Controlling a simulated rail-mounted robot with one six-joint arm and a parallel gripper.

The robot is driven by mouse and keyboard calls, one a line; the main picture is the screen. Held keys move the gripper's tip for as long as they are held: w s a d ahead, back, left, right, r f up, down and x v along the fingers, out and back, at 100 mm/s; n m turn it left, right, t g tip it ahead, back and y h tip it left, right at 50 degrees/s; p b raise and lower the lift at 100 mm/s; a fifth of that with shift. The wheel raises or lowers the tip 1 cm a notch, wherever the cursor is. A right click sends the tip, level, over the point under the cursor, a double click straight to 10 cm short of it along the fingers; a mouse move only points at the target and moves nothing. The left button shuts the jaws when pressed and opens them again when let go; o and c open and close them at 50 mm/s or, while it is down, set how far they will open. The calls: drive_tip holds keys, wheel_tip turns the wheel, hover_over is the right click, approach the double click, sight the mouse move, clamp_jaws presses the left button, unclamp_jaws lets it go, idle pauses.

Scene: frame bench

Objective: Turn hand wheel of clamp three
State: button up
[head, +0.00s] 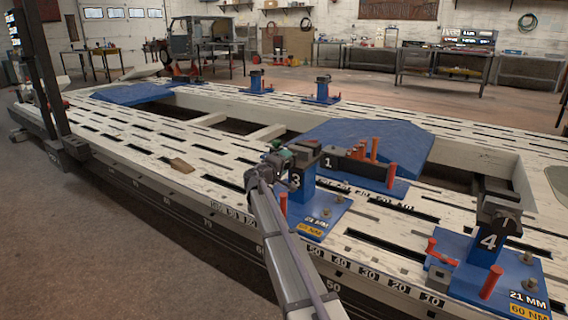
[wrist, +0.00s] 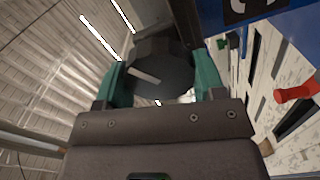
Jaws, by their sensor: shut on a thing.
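Clamp three (head: 309,193) stands on the frame bench in the middle of the head view. It has a blue post with a white 3 and a blue base plate. My gripper (head: 279,153) is at the top of it, on its near left side. In the wrist view, the green fingers of my gripper (wrist: 160,80) are shut on a dark round hand wheel (wrist: 162,70), one on each side. A pale bar mark shows on the wheel's face. In the head view the wheel is mostly hidden by my gripper.
Clamp four (head: 487,240) stands to the right and a block marked 1 (head: 345,168) just behind clamp three, with red pins nearby. Two more clamps (head: 256,82) (head: 322,90) stand at the far side. The slotted bench top (head: 130,150) is mostly clear to the left.

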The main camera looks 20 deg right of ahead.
drive_tip(key=n, duration=0.6)
drive_tip(key=shift+f, duration=0.1)
drive_tip(key=n, duration=0.5)
drive_tip(key=shift+n, duration=0.3)
idle(0.3)
drive_tip(key=o, duration=0.9)
drive_tip(key=shift+o, duration=0.2)
drive_tip(key=v, duration=1.1)
